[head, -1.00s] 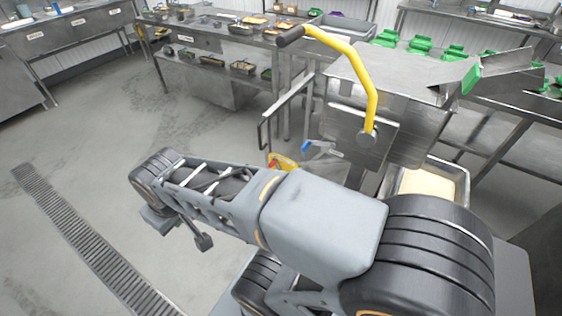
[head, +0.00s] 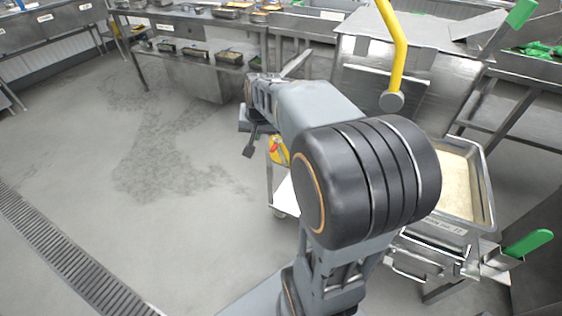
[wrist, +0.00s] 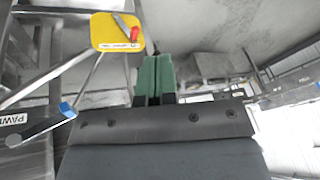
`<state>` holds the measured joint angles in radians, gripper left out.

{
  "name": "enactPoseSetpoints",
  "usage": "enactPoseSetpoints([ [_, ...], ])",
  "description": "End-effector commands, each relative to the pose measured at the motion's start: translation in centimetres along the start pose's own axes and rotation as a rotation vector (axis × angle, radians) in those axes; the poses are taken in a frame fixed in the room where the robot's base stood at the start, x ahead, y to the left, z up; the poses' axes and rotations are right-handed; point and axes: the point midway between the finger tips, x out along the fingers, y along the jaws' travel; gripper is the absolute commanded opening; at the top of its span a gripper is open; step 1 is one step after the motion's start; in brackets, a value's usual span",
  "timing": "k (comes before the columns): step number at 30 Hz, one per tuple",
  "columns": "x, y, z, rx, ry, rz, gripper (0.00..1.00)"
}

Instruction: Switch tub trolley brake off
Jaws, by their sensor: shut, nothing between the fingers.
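A yellow plate (wrist: 104,30) with a red-tipped lever (wrist: 134,34) shows at the top of the wrist view, likely the trolley's brake. In the head view the yellow plate (head: 279,151) sits beside my arm, above a pale trolley deck (head: 283,189), with part of the trolley hidden behind the arm. My gripper (wrist: 155,64) has green fingers pressed together, with nothing held. In the wrist picture its tips are below and right of the lever. A gap or contact cannot be told. The lever's exact setting is unclear.
A blue-tipped lever (wrist: 66,109) is at the left of the wrist view. A steel machine with a yellow handle (head: 398,55) stands behind. A rice tub (head: 489,200) and a green-handled fixture (head: 528,243) are to the right. Open floor (head: 110,210) lies left.

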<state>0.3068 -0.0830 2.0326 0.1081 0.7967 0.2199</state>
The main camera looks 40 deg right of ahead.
Motion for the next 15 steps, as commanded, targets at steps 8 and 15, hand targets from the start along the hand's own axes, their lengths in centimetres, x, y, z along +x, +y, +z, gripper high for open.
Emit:
enactPoseSetpoints([
  [8, 11.5, 7.5, -6.2, 0.312, 0.068, 0.017, 0.00],
  [15, 14.9, 10.2, -8.3, 0.412, 0.094, 0.018, 0.00],
])
